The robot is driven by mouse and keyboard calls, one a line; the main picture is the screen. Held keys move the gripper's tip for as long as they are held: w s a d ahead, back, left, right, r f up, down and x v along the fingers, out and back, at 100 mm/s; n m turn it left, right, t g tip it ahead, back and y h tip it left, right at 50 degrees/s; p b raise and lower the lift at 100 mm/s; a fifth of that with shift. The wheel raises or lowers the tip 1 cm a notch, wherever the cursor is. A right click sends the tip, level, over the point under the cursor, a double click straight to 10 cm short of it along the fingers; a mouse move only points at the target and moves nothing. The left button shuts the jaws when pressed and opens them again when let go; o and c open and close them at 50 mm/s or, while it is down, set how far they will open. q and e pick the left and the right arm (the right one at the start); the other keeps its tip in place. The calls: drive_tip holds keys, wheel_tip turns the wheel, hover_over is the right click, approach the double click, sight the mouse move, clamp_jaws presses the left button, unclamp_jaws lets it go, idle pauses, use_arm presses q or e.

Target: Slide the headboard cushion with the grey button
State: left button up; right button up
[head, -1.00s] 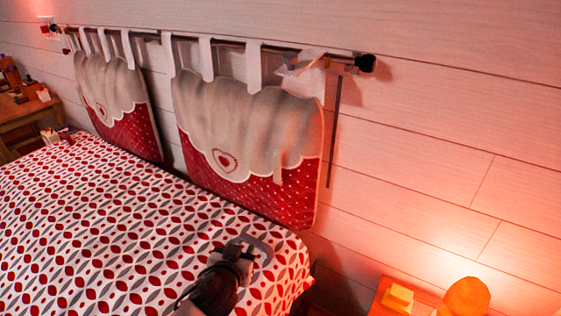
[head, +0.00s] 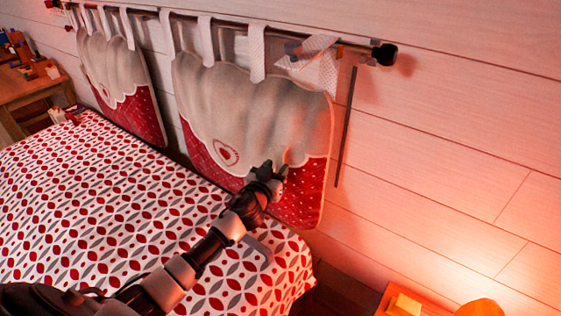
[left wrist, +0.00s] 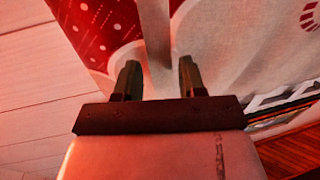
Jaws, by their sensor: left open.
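Two headboard cushions, grey-beige above and red with white dots below, hang by white loops from a dark rod (head: 345,45). The right cushion (head: 250,105) has a heart patch (head: 226,151); the left cushion (head: 118,72) hangs farther away. I cannot make out a grey button on either. My left gripper (head: 272,171) is in front of the right cushion's lower part, right of the heart. In the left wrist view its two fingers (left wrist: 156,80) are apart, with a pale narrow strip (left wrist: 155,35) between them, before the cushion. Contact is unclear. My right gripper is not seen.
The bed (head: 90,200), with a red and grey patterned cover, lies below the cushions. A flat grey piece (head: 264,252) shows beside my arm. A bedside table with a lit lamp (head: 480,308) is bottom right. The plank wall is right behind the cushions.

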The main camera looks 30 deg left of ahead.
use_arm(q)
drive_tip(key=shift+w, duration=1.45)
drive_tip(key=shift+c, duration=0.2)
drive_tip(key=c, duration=0.7)
clamp_jaws()
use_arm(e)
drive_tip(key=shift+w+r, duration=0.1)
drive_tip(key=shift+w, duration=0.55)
use_arm(q)
drive_tip(key=shift+a, duration=0.1)
